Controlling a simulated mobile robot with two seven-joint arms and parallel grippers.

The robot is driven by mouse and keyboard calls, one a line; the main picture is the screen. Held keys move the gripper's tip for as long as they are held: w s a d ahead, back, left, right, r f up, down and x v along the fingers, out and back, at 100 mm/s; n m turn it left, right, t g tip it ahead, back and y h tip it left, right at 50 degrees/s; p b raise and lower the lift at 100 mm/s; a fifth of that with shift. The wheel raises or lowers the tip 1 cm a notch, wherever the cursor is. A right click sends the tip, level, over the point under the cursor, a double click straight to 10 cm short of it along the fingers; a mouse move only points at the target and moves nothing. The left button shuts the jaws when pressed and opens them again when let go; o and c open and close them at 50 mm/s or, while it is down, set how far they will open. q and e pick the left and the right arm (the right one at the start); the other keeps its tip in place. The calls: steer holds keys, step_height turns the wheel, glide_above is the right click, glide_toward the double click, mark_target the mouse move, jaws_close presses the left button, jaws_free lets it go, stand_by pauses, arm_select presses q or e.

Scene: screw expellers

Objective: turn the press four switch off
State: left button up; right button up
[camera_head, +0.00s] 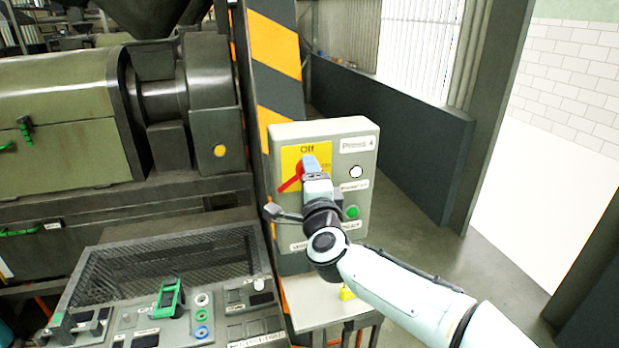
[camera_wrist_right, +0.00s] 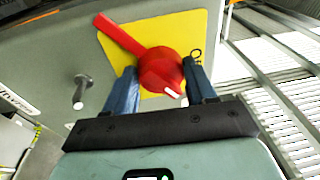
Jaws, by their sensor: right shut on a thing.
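The press four control box (camera_head: 358,144) is a grey panel labelled "Press 4". Its red rotary switch (camera_head: 289,181) sits on a yellow plate (camera_head: 291,155) with "Off" printed at the top and a partly hidden label at the right. The red handle points to the lower left in the head view. My right gripper (camera_head: 309,163) is at the switch and covers its hub. In the right wrist view, the blue fingers (camera_wrist_right: 160,72) are shut on either side of the red hub (camera_wrist_right: 158,62), and the handle sticks out to the upper left. My left gripper is out of view.
A white lamp (camera_head: 356,172) and a green button (camera_head: 352,212) are on the box's right side. A striped post (camera_head: 274,45) stands behind the box. A machine console (camera_head: 165,300) with a mesh cover is at lower left. Open floor lies to the right.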

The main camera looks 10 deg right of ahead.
steer(key=n+y, duration=0.1)
steer(key=n, duration=0.5)
steer(key=shift+d+f, duration=0.1)
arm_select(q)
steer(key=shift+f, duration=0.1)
arm_select(e)
steer(key=n+y, duration=0.1)
steer(key=n, duration=0.5)
steer(key=shift+d+t, duration=0.1)
steer(key=shift+t, duration=0.2)
steer(key=shift+n, duration=0.3)
steer(key=o, duration=1)
steer(key=shift+o, duration=0.2)
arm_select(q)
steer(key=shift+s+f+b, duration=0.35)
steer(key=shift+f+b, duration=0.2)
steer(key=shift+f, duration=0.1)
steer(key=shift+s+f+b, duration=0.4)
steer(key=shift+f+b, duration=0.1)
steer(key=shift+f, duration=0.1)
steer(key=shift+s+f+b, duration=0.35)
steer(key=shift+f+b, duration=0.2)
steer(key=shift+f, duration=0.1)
arm_select(e)
steer(key=s+f, duration=0.2)
steer(key=s, duration=1.1)
steer(key=shift+s+d, duration=0.15)
steer(key=shift+d, duration=0.1)
